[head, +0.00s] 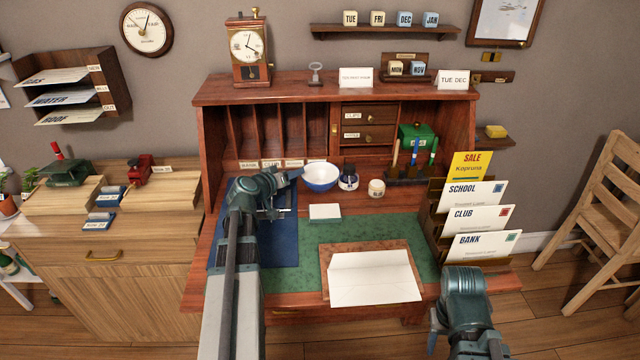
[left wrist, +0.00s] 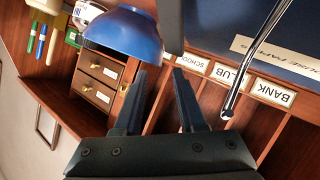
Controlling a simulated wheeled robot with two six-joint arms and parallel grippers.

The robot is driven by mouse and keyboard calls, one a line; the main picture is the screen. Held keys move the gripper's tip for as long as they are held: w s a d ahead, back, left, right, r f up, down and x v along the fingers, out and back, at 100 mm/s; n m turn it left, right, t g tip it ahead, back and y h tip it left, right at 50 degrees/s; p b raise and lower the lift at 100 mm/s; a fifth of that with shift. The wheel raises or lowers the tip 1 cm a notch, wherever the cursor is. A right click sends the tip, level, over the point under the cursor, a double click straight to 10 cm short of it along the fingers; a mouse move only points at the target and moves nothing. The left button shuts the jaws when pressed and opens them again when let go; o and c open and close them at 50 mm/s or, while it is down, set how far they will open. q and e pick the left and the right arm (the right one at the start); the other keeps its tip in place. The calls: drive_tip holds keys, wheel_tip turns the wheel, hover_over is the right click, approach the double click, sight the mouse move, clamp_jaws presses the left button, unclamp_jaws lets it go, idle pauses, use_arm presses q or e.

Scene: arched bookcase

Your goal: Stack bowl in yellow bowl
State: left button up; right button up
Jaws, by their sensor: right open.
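The blue bowl with a white inside (head: 321,177) stands upright on the desk, below the small drawers. In the left wrist view the bowl (left wrist: 125,34) appears upside down, its rim close to my fingertips. My left gripper (head: 294,173) is at the bowl's left side in the head view. In the left wrist view its fingers (left wrist: 160,72) are apart with a gap between them; contact with the rim cannot be told. My right gripper (head: 436,330) is low at the desk's front right, only partly seen, open and away from the bowl. I see no yellow bowl.
An ink bottle (head: 348,180) and a cream jar (head: 376,188) stand just right of the bowl. A pen holder (head: 408,176) and a letter rack (head: 440,222) are further right. A brown tray with paper (head: 368,278) lies on the green mat (head: 310,240).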

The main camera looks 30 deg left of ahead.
sight(320, 179)
use_arm(q)
drive_tip(key=shift+w, duration=0.1)
drive_tip(key=b+x, duration=0.1)
drive_tip(key=x, duration=0.4)
drive_tip(key=shift+d+b, duration=0.1)
drive_tip(key=shift+b, duration=0.25)
clamp_jaws()
idle(1.1)
